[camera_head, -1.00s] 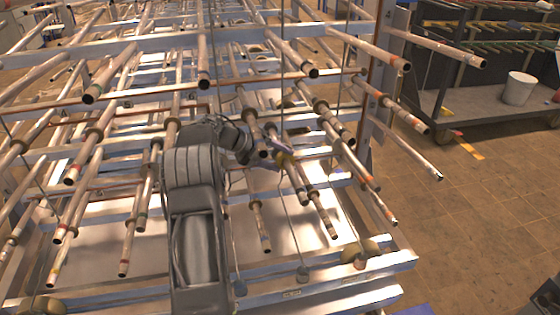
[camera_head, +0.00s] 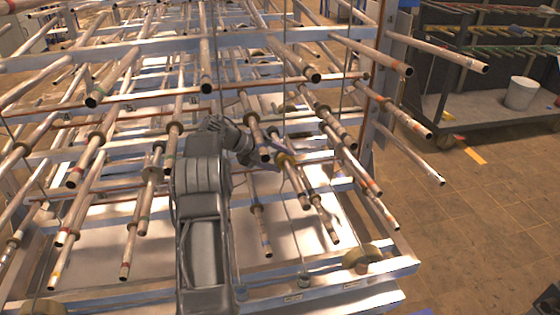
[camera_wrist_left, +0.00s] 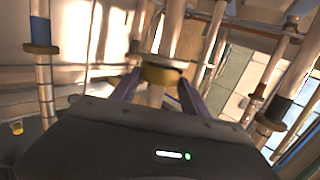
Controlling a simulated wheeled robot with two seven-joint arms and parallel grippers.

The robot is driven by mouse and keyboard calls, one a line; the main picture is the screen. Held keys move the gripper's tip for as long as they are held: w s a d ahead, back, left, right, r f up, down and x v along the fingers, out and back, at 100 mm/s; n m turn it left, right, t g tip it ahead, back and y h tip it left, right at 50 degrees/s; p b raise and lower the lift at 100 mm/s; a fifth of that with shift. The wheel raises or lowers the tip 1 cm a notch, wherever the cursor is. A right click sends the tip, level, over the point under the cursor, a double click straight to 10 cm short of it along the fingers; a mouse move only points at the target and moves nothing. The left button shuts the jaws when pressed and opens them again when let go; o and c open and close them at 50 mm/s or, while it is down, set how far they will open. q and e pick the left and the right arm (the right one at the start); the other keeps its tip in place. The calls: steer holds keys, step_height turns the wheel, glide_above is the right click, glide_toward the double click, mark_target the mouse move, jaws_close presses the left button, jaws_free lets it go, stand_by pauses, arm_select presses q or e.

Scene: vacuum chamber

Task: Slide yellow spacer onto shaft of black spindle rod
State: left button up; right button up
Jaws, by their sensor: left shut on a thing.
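The yellow spacer (camera_head: 284,159) is a small ring among the pale rods right of centre in the head view. My left gripper (camera_head: 277,158) is shut on it. In the wrist view the left gripper (camera_wrist_left: 158,88) has a dark finger on each side of the yellow spacer (camera_wrist_left: 163,76). A pale rod (camera_wrist_left: 171,35) is in line with the spacer above it, and a pale length shows below it. The spacer looks to be around the rod, but the depth is hard to judge. I cannot pick out a black spindle rod. My right gripper is out of view.
Many pale rods stick out close around the gripper, such as one above right (camera_head: 300,68) and one below (camera_head: 262,225). A metal rail (camera_head: 330,283) crosses the front. A white bucket (camera_head: 520,93) stands on a cart at right. The tiled floor (camera_head: 480,210) is clear.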

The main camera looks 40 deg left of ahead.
arm_select(q)
steer(key=o, duration=1.4)
steer(key=shift+o, duration=0.2)
steer(key=s+d+r, duration=0.1)
steer(key=s+d, duration=0.5)
steer(key=d, duration=0.3)
steer(key=s+d+r, duration=0.1)
steer(key=s+d, duration=0.6)
steer(key=d, duration=0.3)
steer(key=shift+s+d, duration=0.2)
